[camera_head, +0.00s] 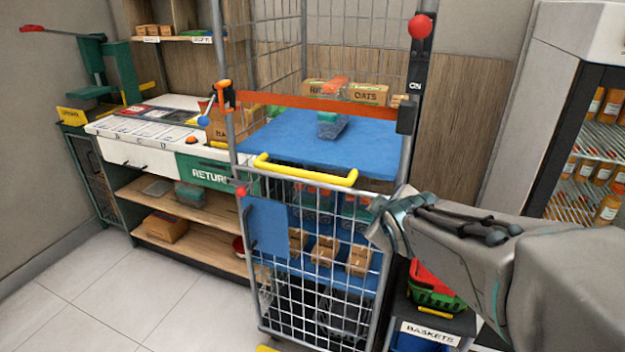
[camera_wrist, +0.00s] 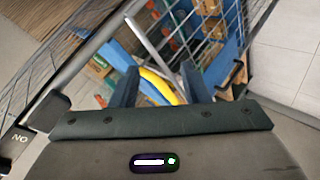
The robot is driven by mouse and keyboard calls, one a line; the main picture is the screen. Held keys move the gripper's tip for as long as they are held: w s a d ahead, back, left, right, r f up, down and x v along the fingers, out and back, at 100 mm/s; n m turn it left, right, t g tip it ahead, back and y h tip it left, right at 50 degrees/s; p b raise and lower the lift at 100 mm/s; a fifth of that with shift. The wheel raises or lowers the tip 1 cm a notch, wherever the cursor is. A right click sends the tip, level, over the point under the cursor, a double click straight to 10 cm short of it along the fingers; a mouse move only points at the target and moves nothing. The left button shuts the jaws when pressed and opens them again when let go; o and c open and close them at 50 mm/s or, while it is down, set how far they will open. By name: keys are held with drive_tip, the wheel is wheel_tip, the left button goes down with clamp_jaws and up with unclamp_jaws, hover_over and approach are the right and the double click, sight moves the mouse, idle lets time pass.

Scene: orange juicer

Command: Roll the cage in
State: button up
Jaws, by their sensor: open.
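The roll cage (camera_head: 335,250) stands upright in the middle of the head view. It has a grey wire frame, blue shelves and a yellow handle bar (camera_head: 305,173) across its front. My gripper (camera_head: 378,222) is at the cage's right front side, lower and to the right of the handle. In the wrist view my gripper (camera_wrist: 163,86) is open, with two dark blue fingers. The yellow handle (camera_wrist: 163,84) shows in the gap between them, apparently beyond the fingers; I cannot tell whether they touch it. The cage's lower end is partly out of view.
A counter (camera_head: 150,150) with a green return panel stands behind left. A glass-door fridge (camera_head: 590,140) is at the right. A basket stand (camera_head: 432,325) is close to the cage's right side. Tiled floor (camera_head: 110,290) at the front left is clear.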

drive_tip(key=w+a+f+n+t+y+b, duration=0.2)
drive_tip(key=w+a+n+y+b, duration=0.1)
drive_tip(key=w+a+n, duration=0.2)
drive_tip(key=n+t+y+b, duration=0.1)
drive_tip(key=n+y+b, duration=0.25)
drive_tip(key=n, duration=0.25)
approach(306, 176)
drive_tip(key=shift+y, duration=0.45)
drive_tip(key=p+x, duration=0.1)
drive_tip(key=x, duration=1)
drive_tip(key=shift+w+f, duration=0.2)
drive_tip(key=shift+w, duration=0.2)
clamp_jaws()
